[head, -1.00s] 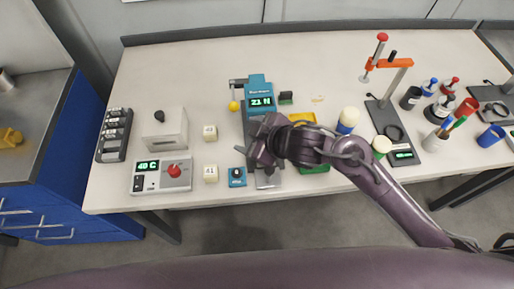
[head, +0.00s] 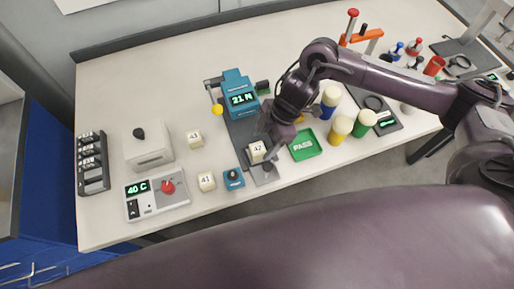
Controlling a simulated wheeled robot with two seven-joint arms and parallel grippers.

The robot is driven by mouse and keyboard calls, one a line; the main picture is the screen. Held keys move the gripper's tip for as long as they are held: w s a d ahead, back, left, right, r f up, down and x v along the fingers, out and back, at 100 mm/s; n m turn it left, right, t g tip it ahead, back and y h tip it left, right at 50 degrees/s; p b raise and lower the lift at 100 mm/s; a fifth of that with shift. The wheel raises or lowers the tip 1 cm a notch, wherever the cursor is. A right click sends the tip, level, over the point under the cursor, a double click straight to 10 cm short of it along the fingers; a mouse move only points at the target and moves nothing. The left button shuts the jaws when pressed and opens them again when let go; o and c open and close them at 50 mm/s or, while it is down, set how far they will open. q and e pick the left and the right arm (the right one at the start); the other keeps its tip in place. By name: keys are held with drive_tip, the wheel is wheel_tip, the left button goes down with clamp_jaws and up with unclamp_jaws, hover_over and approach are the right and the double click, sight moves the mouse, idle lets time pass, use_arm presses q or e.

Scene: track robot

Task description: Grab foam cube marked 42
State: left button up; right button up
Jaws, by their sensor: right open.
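The cream foam cube marked 42 (head: 257,150) sits on the grey base plate of the blue force tester (head: 238,82), whose display reads 21 N. My right gripper (head: 263,151) is open and low over the plate, with the cube at its jaws. Whether the fingers touch the cube cannot be told. Two similar cubes, marked 43 (head: 194,139) and 41 (head: 206,181), stand on the table to the left. My left gripper is not in view.
A green PASS tray (head: 304,146) lies close right of my gripper. A small blue knob box (head: 233,179) stands close left of the plate. Yellow and green capped cylinders (head: 340,128) stand farther right. A 40 C control box (head: 156,194) is at left.

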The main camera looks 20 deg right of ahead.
sight(258, 148)
drive_tip(key=x, duration=0.3)
drive_tip(key=shift+a+f+p, duration=0.15)
drive_tip(key=shift+a+p, duration=0.2)
drive_tip(key=shift+f, duration=0.2)
drive_tip(key=c, duration=1)
drive_tip(key=shift+c, duration=0.3)
drive_tip(key=shift+r, duration=0.1)
